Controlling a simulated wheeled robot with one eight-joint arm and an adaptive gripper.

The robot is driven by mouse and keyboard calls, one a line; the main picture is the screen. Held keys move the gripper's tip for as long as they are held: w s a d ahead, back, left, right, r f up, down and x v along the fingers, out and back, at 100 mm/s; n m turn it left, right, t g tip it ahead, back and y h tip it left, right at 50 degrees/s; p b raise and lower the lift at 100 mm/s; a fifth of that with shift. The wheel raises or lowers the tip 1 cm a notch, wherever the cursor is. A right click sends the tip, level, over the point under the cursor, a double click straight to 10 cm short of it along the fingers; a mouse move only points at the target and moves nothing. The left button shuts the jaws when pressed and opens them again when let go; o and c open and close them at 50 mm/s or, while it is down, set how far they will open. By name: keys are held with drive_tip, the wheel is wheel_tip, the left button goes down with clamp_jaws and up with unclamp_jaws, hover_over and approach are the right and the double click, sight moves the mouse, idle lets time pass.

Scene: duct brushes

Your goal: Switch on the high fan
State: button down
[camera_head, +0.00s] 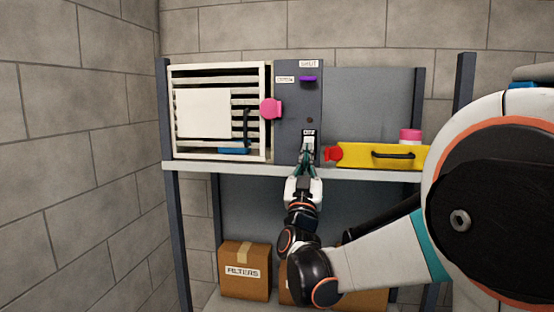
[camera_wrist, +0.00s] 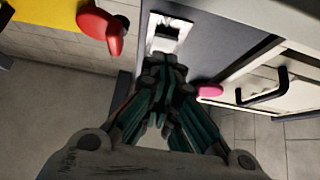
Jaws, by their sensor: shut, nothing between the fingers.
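A small white switch plate (camera_head: 308,141) sits low on the dark grey panel (camera_head: 292,112), under a small label that seems to read OFF. In the wrist view the switch plate (camera_wrist: 168,36) is just beyond my fingertips, with a dark rocker or opening in it. My gripper (camera_head: 307,154) is shut and empty, pointing up at the plate's lower part; it also shows in the wrist view (camera_wrist: 165,68). The fingertips overlap the plate's lower edge; I cannot tell whether they touch it. No thing marked as a high fan is clearly readable.
A purple handle (camera_head: 308,79) sits between OPEN and SHUT labels. A pink knob (camera_head: 270,109) is left, beside a white louvred unit (camera_head: 265,80). A red knob (camera_head: 333,154) and yellow box (camera_head: 360,155) stand close right of my gripper. Cardboard boxes (camera_head: 244,283) sit below the shelf (camera_head: 220,168).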

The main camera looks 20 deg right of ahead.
drive_tip(key=shift+w+d, duration=0.3)
drive_tip(key=shift+w, duration=0.15)
drive_tip(key=shift+f, duration=0.15)
drive_tip(key=shift+w+d+f+b, duration=0.15)
drive_tip(key=shift+w+d+b, duration=0.2)
drive_tip(key=shift+b, duration=0.3)
drive_tip(key=shift+s, duration=0.1)
